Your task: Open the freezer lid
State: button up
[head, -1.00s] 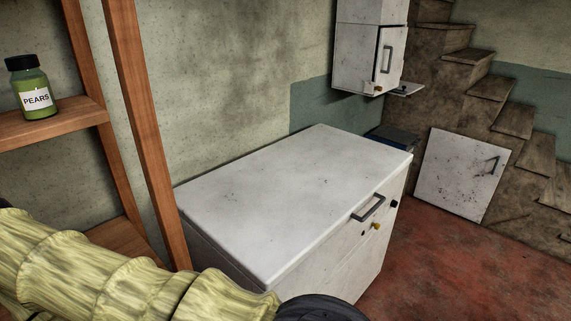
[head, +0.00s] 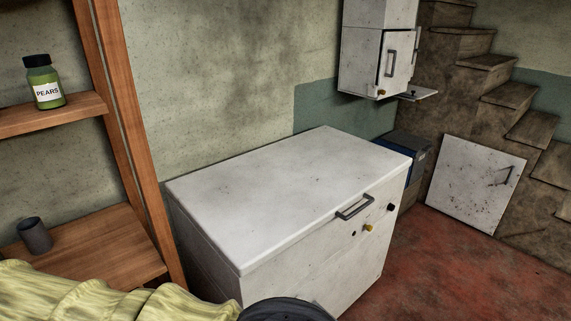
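The white chest freezer (head: 290,275) stands against the wall in the middle of the head view. Its flat white lid (head: 290,190) lies shut on top. A dark grey bar handle (head: 355,207) sits at the lid's front edge, towards the right. A yellow knob (head: 368,228) is on the front face below the handle. My arm in its yellowish sleeve crosses the bottom left, and a dark rounded part of it shows at the bottom edge in front of the freezer. My gripper's fingers are not in view.
A wooden shelf (head: 60,115) at the left holds a green jar labelled pears (head: 43,82) and a dark cup (head: 35,235). A white wall cabinet (head: 375,50) hangs behind the freezer. A white panel (head: 475,183) leans against the stairs (head: 510,95). The red floor (head: 445,270) at right is clear.

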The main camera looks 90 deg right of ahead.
aim_at(252, 207)
jog(key=u, duration=0.95)
jog(key=i, duration=0.75)
jog(key=z, duration=4.6)
jog(key=i, duration=0.45)
jog(key=z, duration=0.05)
jog(key=k, duration=0.4)
jog(key=u, duration=0.75)
jog(key=i, duration=0.6)
jog(key=u, duration=0.05)
